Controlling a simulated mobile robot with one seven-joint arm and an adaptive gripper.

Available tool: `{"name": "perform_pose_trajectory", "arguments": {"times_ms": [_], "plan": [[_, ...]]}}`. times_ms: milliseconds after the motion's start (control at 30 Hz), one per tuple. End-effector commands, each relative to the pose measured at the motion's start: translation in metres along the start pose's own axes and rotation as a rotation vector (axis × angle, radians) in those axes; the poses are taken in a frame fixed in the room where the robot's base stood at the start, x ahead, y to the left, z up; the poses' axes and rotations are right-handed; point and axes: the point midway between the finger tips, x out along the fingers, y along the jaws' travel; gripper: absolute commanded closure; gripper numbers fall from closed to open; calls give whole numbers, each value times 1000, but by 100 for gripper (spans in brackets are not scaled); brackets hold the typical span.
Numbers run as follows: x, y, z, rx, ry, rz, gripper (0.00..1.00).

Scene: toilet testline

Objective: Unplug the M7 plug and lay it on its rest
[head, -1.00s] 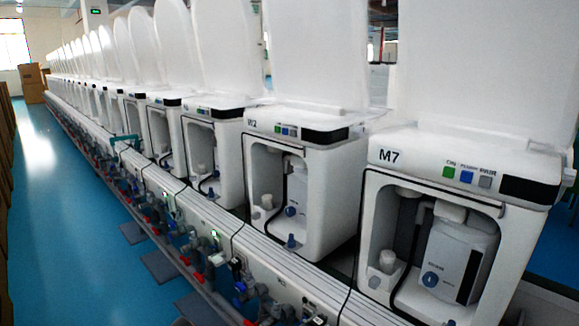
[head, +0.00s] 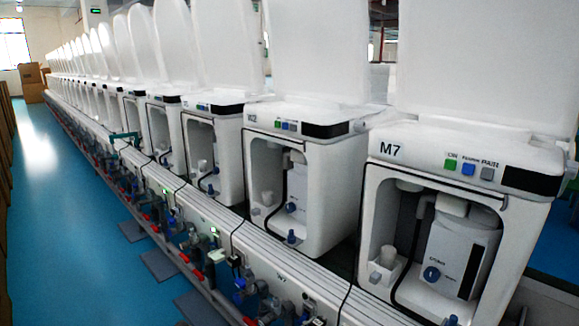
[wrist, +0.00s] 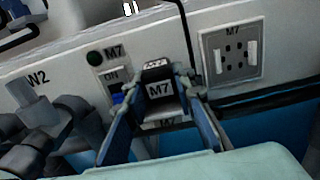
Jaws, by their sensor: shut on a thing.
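The M7 plug (wrist: 160,90) is a dark block with a pale M7 label, held between the fingers of my gripper (wrist: 163,78) in the wrist view. Both fingers are shut on its sides. The M7 socket (wrist: 232,54) is a pale plate on the panel to the right, with its dark holes bare and the plug apart from it. A second M7 label shows just below the plug, partly hidden by it; I cannot tell whether the plug touches what bears it. My gripper is not visible in the head view.
A blue ON switch (wrist: 117,97) sits left of the plug. A black cable (wrist: 187,35) hangs down beside the right finger. Dark pipe fittings (wrist: 45,125) crowd the left.

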Motion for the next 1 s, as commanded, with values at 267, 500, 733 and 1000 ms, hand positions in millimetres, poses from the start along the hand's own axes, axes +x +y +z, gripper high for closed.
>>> {"name": "perform_pose_trajectory", "arguments": {"times_ms": [267,500,733,1000], "plan": [[0,0,-2,0,0,0,100],[0,0,-2,0,0,0,60],[0,0,-2,0,0,0,56],[-18,1,-3,0,2,2,56]]}}
